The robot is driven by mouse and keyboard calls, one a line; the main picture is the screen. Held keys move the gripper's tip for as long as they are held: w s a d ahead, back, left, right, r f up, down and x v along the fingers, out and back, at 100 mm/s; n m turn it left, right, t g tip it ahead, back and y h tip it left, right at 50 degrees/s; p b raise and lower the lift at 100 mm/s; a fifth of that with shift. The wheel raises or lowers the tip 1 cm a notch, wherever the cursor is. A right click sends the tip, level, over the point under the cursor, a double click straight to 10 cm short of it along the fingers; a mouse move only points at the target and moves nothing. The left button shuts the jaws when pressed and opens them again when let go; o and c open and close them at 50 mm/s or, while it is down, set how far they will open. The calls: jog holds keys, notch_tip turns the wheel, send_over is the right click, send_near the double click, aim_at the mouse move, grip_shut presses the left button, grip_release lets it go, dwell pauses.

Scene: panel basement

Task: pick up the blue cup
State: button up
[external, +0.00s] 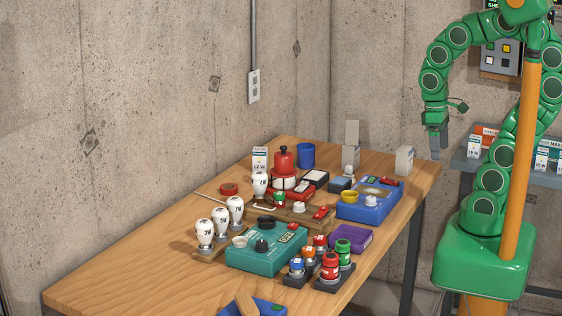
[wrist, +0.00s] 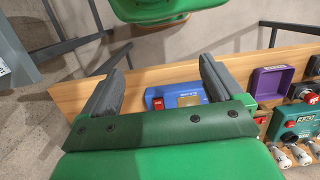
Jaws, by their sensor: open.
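The blue cup (external: 306,156) stands upright at the back of the wooden table, near the wall, behind and right of a red-topped device. I cannot make it out in the wrist view. My gripper (external: 437,152) hangs in the air beyond the table's right edge, well to the right of the cup and apart from it. In the wrist view my gripper (wrist: 160,80) has its two grey fingers spread wide, with nothing held between them.
The table (external: 120,270) holds a red device (external: 284,160), a blue box (external: 368,205), a teal box (external: 266,250), a purple tray (external: 350,237) and several white-topped bulbs. A white box (external: 404,160) stands near the right edge. The table's front left is clear.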

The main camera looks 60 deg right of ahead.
notch_tip(320, 180, up, 5)
jog(key=w+a+r+n+y, duration=0.2)
jog(key=w+a+n, duration=0.1)
jog(key=w, duration=0.5)
jog(key=w+a+r+n+y, duration=0.2)
jog(key=w+a+n+y, duration=0.15)
jog(key=w, duration=0.35)
jog(key=n+t+y, duration=0.5)
jog(key=t+y, duration=0.1)
jog(key=t, duration=0.3)
send_over(299, 151)
jog(key=s+d, duration=0.2)
jog(key=d, duration=0.2)
notch_tip(299, 151, down, 16)
jog(key=shift+w+a+f, duration=0.1)
jog(key=shift+f, duration=1.05)
jog(key=shift+a+f, duration=0.1)
jog(key=shift+f, duration=1.05)
notch_tip(299, 151, down, 2)
jog(key=shift+f, duration=0.15)
jog(key=shift+x, duration=0.95)
jog(key=shift+w+a+f, duration=0.35)
jog(key=shift+a, duration=0.1)
